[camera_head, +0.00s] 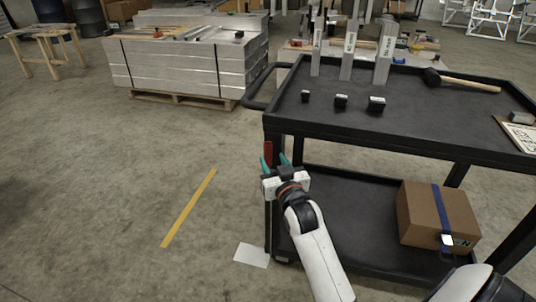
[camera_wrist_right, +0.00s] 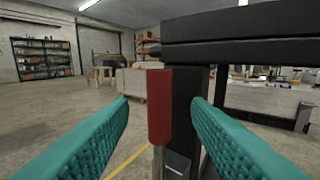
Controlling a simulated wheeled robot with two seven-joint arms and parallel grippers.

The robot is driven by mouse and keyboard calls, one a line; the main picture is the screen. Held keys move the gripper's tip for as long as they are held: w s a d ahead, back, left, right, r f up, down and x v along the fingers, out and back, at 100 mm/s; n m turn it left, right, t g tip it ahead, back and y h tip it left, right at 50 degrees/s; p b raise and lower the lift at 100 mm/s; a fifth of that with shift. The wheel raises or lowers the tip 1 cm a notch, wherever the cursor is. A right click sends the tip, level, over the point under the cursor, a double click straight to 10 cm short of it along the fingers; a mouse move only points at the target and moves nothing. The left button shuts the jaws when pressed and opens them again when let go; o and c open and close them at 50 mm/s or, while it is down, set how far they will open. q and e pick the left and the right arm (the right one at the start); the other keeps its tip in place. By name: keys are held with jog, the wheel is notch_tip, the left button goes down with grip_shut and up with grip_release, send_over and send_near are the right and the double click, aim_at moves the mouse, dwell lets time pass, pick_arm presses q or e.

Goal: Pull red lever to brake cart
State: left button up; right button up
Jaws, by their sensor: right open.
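The red lever (camera_head: 268,152) stands upright at the near left corner post of the black cart (camera_head: 400,130). In the right wrist view the red lever (camera_wrist_right: 159,106) is large and upright, against the dark cart post (camera_wrist_right: 187,100). My right gripper (camera_head: 275,161) is open, with its teal fingers close to the lever. In the right wrist view the teal fingers (camera_wrist_right: 160,115) are spread wide, with the lever and post between their tips. I cannot tell from the picture whether the fingers touch the lever. My left gripper is not in view.
On the cart top are upright metal bars (camera_head: 349,50), several small black blocks (camera_head: 341,101) and a mallet (camera_head: 465,82). A cardboard box (camera_head: 437,216) sits on its lower shelf. Stacked metal sheets (camera_head: 185,62) stand behind left.

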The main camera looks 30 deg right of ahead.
aim_at(270, 155)
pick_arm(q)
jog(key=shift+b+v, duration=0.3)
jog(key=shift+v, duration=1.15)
pick_arm(e)
jog(key=shift+x, duration=2.75)
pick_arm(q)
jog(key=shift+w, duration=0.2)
pick_arm(e)
jog(key=shift+f, duration=0.1)
grip_shut()
